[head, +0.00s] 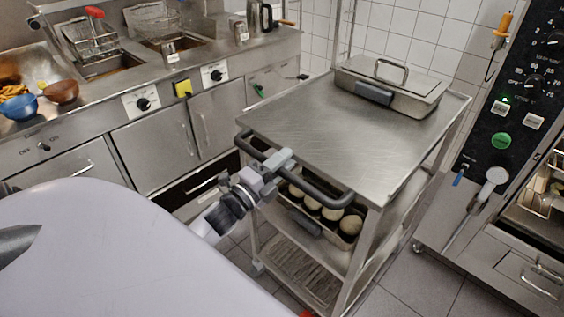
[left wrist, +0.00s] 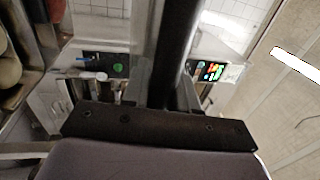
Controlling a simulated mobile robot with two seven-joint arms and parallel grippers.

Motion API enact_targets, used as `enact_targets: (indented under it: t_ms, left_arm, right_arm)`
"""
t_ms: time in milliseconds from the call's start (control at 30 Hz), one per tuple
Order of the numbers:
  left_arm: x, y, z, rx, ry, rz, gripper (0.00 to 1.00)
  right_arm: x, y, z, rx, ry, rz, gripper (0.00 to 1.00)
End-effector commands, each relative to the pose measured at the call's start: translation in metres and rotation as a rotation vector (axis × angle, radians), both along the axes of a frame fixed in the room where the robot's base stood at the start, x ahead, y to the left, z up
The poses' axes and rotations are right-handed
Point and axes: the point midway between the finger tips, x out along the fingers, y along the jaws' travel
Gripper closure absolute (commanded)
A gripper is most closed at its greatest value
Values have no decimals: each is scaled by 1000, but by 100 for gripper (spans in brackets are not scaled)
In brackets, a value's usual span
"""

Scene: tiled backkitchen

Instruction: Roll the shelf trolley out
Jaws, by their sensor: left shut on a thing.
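The shelf trolley (head: 335,130) is a steel cart with a flat top and lower shelves, standing in the middle of the head view. Its dark push handle (head: 318,193) runs along the near edge of the top. My left gripper (head: 281,161) is shut on this handle near its middle. In the left wrist view the dark handle bar (left wrist: 176,50) runs up from between the jaws. My right gripper is not in view.
A lidded steel pan (head: 420,92) stands on the trolley's top, and a tray of round dough pieces (head: 350,224) on the shelf below. A fryer counter (head: 165,80) is at left. An oven (head: 545,215) stands at right. Tiled floor (head: 420,285) shows between trolley and oven.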

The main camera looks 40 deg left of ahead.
Motion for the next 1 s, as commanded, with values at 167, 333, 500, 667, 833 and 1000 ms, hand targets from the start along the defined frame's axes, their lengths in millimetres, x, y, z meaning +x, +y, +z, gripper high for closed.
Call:
enact_targets:
  t_ms: [167,333,500,667,833,1000]
  left_arm:
    - [0,0,-1,-1,1,0,69]
    - [0,0,0,-1,1,0,52]
    - [0,0,0,0,0,0,52]
    - [-10,0,-4,-1,2,0,52]
    - [-33,2,-9,-1,4,1,52]
    - [-55,4,-13,-1,3,0,52]
  right_arm:
    - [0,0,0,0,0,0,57]
    - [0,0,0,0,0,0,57]
    - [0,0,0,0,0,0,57]
    - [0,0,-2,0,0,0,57]
    - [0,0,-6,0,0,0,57]
    - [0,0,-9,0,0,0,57]
